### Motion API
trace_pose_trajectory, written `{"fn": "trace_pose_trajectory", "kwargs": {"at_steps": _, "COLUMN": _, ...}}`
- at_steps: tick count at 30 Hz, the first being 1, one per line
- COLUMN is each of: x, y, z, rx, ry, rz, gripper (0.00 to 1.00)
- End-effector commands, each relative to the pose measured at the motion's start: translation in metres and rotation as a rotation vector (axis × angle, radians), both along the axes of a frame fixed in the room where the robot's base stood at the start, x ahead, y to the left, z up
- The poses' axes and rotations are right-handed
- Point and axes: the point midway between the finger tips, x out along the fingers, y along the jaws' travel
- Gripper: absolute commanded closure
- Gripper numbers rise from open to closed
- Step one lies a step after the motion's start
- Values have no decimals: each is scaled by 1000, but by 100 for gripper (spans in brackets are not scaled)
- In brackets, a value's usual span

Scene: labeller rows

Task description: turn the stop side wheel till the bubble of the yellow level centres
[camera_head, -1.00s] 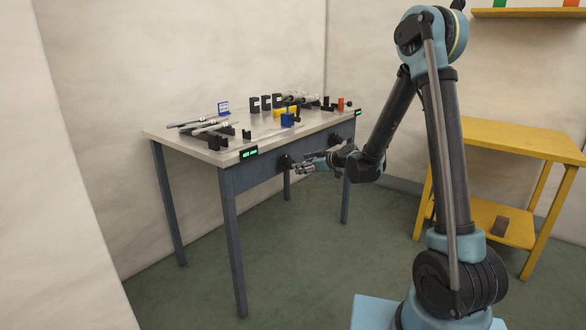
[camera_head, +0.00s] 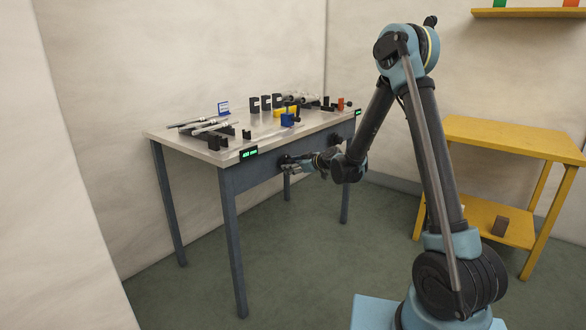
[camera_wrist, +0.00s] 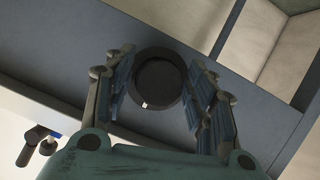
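A dark round wheel (camera_wrist: 158,82) with a small white mark on its lower rim sits on the table's blue-grey front rail in the wrist view. My gripper (camera_wrist: 161,92) is open, with one ribbed finger to each side of this wheel. I cannot tell whether the fingers touch it or how deep they reach. In the head view my gripper (camera_head: 287,167) is at the front rail, by the nearer dark wheel (camera_head: 285,159). A second dark wheel (camera_head: 335,139) is farther right. The yellow level (camera_head: 284,113) lies on the tabletop; its bubble is too small to make out.
The table (camera_head: 165,137) carries metal rods, black holders, a blue block (camera_head: 287,119) and an orange piece (camera_head: 341,103). Green-lit displays (camera_head: 249,153) sit on its front edge. A yellow shelf table (camera_head: 510,137) stands right. The floor in front is clear.

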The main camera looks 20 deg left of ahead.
Motion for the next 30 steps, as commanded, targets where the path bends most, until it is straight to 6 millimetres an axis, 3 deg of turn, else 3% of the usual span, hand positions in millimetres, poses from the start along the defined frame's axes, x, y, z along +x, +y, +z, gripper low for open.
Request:
{"fn": "trace_pose_trajectory", "kwargs": {"at_steps": 1, "x": 0, "y": 0, "z": 0, "rx": 0, "ry": 0, "rz": 0, "gripper": 69}}
{"fn": "trace_pose_trajectory", "kwargs": {"at_steps": 3, "x": 0, "y": 0, "z": 0, "rx": 0, "ry": 0, "rz": 0, "gripper": 84}}
{"fn": "trace_pose_trajectory", "kwargs": {"at_steps": 4, "x": 0, "y": 0, "z": 0, "rx": 0, "ry": 0, "rz": 0, "gripper": 86}}
{"fn": "trace_pose_trajectory", "kwargs": {"at_steps": 17, "x": 1, "y": 0, "z": 1, "rx": 28, "ry": 63, "rz": -2, "gripper": 86}}
{"fn": "trace_pose_trajectory", "kwargs": {"at_steps": 30, "x": 3, "y": -1, "z": 1, "rx": 164, "ry": 389, "rz": -5, "gripper": 86}}
